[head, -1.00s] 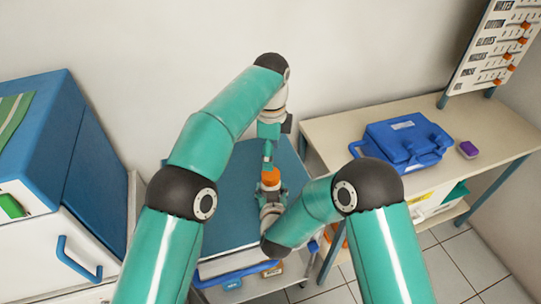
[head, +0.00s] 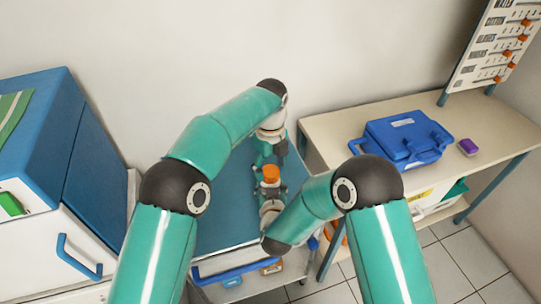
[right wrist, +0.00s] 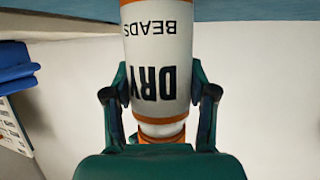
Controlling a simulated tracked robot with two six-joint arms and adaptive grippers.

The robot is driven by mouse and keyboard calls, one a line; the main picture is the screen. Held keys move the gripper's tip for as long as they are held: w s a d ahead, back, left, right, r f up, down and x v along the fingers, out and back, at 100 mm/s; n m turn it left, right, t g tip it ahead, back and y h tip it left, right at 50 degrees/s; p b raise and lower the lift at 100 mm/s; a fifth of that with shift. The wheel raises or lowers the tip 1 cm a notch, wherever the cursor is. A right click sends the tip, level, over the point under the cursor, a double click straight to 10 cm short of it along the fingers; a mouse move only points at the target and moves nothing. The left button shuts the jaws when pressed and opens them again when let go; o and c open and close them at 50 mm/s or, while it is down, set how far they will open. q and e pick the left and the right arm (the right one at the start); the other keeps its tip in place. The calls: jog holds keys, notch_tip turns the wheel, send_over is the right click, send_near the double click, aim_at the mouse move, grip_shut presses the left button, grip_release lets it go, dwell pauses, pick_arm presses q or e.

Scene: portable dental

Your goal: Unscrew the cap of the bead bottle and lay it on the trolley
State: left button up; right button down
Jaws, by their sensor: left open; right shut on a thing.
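The bead bottle (right wrist: 160,60) stands on the blue-topped trolley (head: 225,195); its white label reads "DRY BEADS", upside down in the right wrist view. Its orange cap (head: 271,172) is on top in the head view. My right gripper (right wrist: 160,100) is shut on the bottle, one finger on each side; it also shows in the head view (head: 270,194). My left gripper (head: 270,160) is open at the far side of the cap, its fingers close to it. Whether they touch the cap cannot be told.
A side table (head: 335,128) at the right holds a blue case (head: 405,140) and a purple item (head: 468,147). A blue and white cabinet (head: 60,240) stands at the left. The wall is behind the trolley. The trolley top left of the bottle is clear.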

pick_arm(q)
jog(key=shift+f, duration=0.9)
jog(key=shift+c, duration=0.4)
